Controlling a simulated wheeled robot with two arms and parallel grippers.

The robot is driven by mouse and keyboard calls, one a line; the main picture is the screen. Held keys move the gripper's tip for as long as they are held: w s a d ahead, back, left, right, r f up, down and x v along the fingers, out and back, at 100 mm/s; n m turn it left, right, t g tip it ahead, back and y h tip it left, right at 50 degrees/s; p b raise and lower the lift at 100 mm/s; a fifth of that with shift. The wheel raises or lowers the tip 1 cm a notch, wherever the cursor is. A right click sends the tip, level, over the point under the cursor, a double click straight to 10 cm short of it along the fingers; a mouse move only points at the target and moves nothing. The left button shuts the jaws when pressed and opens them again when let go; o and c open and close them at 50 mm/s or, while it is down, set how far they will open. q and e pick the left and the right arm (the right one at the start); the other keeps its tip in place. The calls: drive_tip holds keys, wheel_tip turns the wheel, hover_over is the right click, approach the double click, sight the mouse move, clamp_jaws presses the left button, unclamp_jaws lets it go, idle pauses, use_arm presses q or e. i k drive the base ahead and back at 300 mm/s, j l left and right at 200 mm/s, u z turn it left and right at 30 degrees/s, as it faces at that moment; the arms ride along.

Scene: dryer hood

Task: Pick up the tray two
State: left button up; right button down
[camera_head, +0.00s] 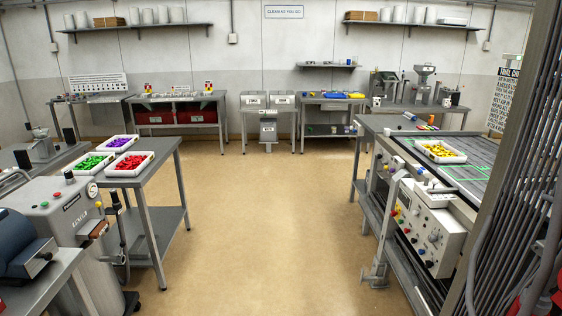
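Three white trays of small pieces stand on the left metal table: one with purple pieces (119,143), one with green pieces (91,163) and one with red pieces (130,163). Another white tray with yellow pieces (440,151) sits on the dark top of the right-hand bench. No number shows on any tray, so I cannot tell which is tray two. I cannot make out either of my grippers in this view. Nothing is seen holding any tray.
The left table (164,162) has a lower shelf. A grey machine with knobs (62,222) stands before it. The right bench carries a control box (428,232). Benches line the back wall. The tan floor (275,220) between is clear.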

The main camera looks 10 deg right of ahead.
sight(439, 152)
drive_tip(key=i+z, duration=0.2)
drive_tip(key=i, duration=0.35)
drive_tip(key=i+j+z, duration=0.1)
drive_tip(key=i+z, duration=0.15)
drive_tip(key=i, duration=0.25)
drive_tip(key=i+j+z, duration=0.2)
drive_tip(key=i, duration=0.35)
drive_tip(key=i+l+z, duration=0.1)
drive_tip(key=i+z, duration=0.6)
drive_tip(key=i+j+z, duration=0.2)
drive_tip(key=i+z, duration=0.15)
drive_tip(key=i, duration=0.15)
